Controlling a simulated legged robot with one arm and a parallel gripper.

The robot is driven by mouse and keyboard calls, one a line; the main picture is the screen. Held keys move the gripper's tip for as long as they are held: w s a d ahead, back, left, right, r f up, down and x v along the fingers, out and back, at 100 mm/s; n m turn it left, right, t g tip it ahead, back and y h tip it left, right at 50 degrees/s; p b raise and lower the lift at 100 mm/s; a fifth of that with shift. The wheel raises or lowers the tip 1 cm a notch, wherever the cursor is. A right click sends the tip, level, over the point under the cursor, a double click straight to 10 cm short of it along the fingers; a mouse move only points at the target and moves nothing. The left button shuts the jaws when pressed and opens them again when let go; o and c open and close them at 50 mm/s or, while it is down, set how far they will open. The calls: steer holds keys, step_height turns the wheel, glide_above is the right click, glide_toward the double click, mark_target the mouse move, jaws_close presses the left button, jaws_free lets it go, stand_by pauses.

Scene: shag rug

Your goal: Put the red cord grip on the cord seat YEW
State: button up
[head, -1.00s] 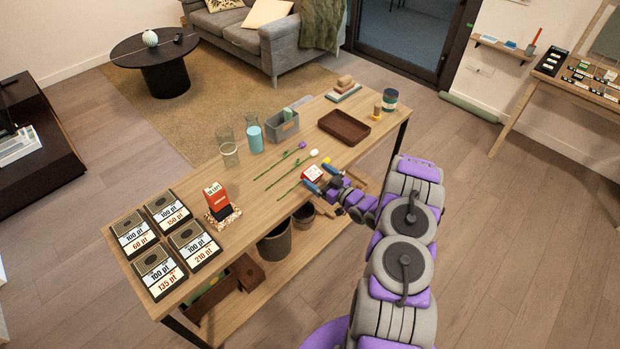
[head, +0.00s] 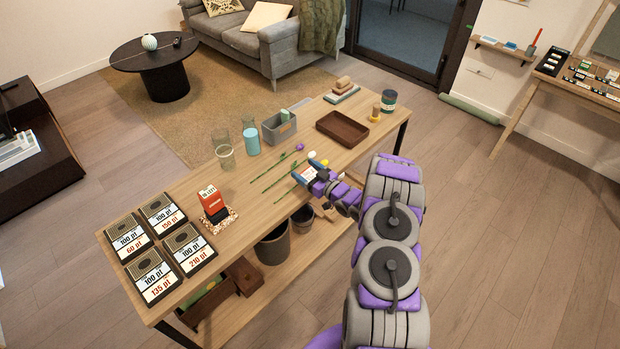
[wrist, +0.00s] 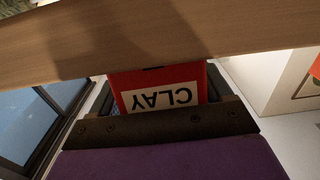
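My gripper (head: 307,171) is at the near edge of the wooden table (head: 262,208), its blue fingertips on either side of a small red block with a white label (head: 308,175). In the wrist view this red block (wrist: 158,82) stands between the fingers, its label reading CLAY upside down. The fingers look spread about as wide as the block; contact is unclear. A red and black box-like piece with a white label (head: 211,200) stands on a speckled square base (head: 222,221) to the left. I cannot read YEW anywhere, and cannot tell which piece is the cord grip.
Several black-and-white price cards (head: 158,276) lie at the table's left end. Pots (head: 273,245) stand on the lower shelf.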

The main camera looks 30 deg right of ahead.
steer(key=shift+c, duration=0.6)
steer(key=shift+a, duration=0.25)
steer(key=c, duration=0.5)
steer(key=shift+c, duration=1.3)
steer(key=shift+d, duration=0.1)
steer(key=shift+r, duration=0.1)
steer(key=shift+d+r+p, duration=0.1)
steer(key=shift+r+p, duration=0.2)
steer(key=shift+r, duration=0.3)
step_height(320, 180, up, 2)
steer(key=shift+r+p, duration=0.2)
steer(key=shift+p, duration=0.25)
steer(key=shift+s+d+r+p, duration=0.15)
steer(key=shift+s+p, duration=0.35)
steer(key=shift+s, duration=2.15)
steer(key=shift+s+a+r+p, duration=0.1)
steer(key=shift+s+r+p, duration=0.3)
steer(key=shift+s, duration=2.3)
steer(key=shift+s+d+r+p, duration=0.1)
steer(key=shift+s+p, duration=0.45)
steer(key=shift+s, duration=2.1)
